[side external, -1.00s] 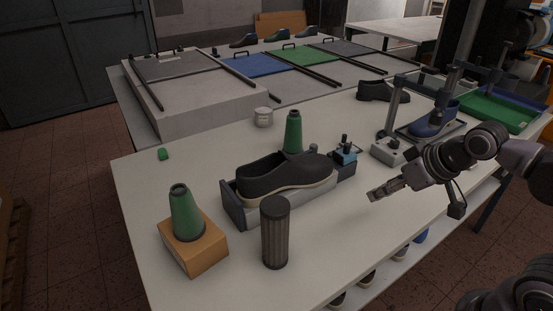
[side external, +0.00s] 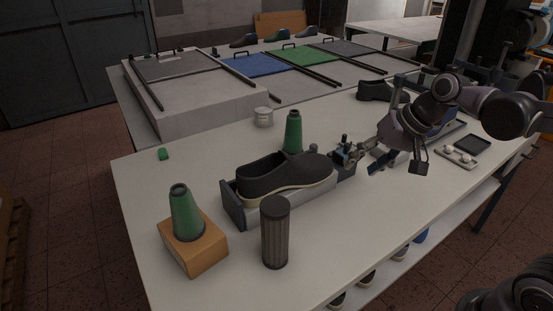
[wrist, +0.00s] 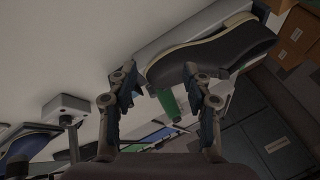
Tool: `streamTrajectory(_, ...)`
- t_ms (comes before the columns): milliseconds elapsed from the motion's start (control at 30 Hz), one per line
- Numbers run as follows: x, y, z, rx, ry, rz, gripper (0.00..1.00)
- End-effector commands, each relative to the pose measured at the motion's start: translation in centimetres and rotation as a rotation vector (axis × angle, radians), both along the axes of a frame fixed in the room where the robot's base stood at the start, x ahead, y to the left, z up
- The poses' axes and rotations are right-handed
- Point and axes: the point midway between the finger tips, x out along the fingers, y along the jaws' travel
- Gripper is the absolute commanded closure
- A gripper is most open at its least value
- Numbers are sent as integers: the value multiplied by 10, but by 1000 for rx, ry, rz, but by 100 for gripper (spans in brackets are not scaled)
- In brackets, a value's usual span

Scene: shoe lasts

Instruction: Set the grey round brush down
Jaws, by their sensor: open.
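A dark grey ribbed cylinder (side external: 275,232) stands upright at the front of the table in the side view; I cannot tell for sure whether it is the grey round brush. No other grey round brush can be made out. My gripper (side external: 358,161) is open, close to the right end of the shoe cradle by the small blue block (side external: 345,170). In the wrist view, my open gripper (wrist: 160,88) has its two fingers apart, with nothing visibly held between them. The dark shoe (wrist: 212,55) lies beyond the fingertips.
The dark shoe (side external: 275,178) sits in the grey cradle (side external: 236,208). A green cone (side external: 187,213) stands on an orange block (side external: 200,252); another green cone (side external: 293,132) is behind the shoe. A white jar (side external: 263,117) stands farther back. The front right tabletop is clear.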

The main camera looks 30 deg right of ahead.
Motion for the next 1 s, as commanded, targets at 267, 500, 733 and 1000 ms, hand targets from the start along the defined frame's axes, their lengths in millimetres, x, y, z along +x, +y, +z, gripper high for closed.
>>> streamTrajectory(267,71,-5,15,349,163,-286,50)
streamTrajectory(500,131,-20,16,635,320,-501,50)
streamTrajectory(733,182,-46,6,895,488,-675,50)
streamTrajectory(1000,225,-87,-17,1173,704,-827,50)
